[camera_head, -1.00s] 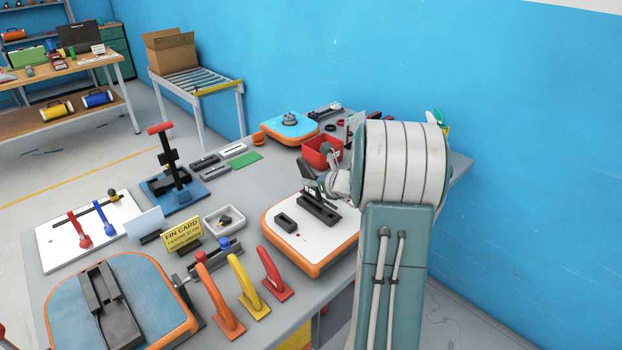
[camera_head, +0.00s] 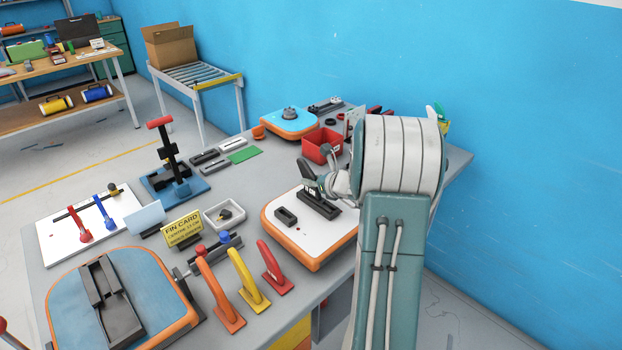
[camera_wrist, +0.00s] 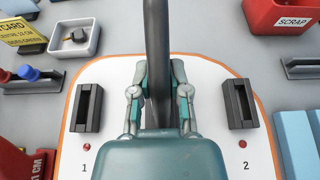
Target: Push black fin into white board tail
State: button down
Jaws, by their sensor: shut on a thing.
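The white board tail (camera_head: 290,242) with an orange edge lies on the bench in front of my arm. My gripper (camera_wrist: 157,92) is shut on the black fin (camera_wrist: 157,35), which stands up between the fingers. In the head view the fin (camera_head: 308,170) stands over the long middle black box (camera_head: 322,206) of the board. I cannot tell whether its base is seated in the slot. In the wrist view side box 1 (camera_wrist: 87,107) and side box 2 (camera_wrist: 240,104) are empty, one on each side of my gripper. The middle box is hidden there.
A red scrap bin (camera_head: 322,145) stands behind the board. A white tray (camera_head: 224,216), yellow fin card (camera_head: 182,228) and upright orange, yellow and red fins (camera_head: 248,285) stand to the left. A blue board (camera_head: 150,285) lies at front left. Blue wall is at right.

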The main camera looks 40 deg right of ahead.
jog(key=c, duration=0.5)
grip_release()
jog(key=shift+c, duration=0.2)
jog(key=shift+s, duration=0.1)
jog(key=v, duration=1.1)
jog(key=shift+s, duration=0.35)
jog(key=s+a+r+n+g+y, duration=0.1)
jog(key=a+r+n+g+y, duration=0.15)
jog(key=a+n, duration=0.75)
jog(key=s+a+r+n+g+y, duration=0.3)
jog(key=a+n, duration=0.4)
jog(key=a, duration=0.8)
jog(key=s+a+r+n+g+h, duration=0.2)
jog(key=s+a+n+h, duration=0.4)
jog(key=s+n, duration=0.6)
jog(key=a+n, duration=0.2)
jog(key=n, duration=0.4)
jog(key=shift+s+r, duration=0.25)
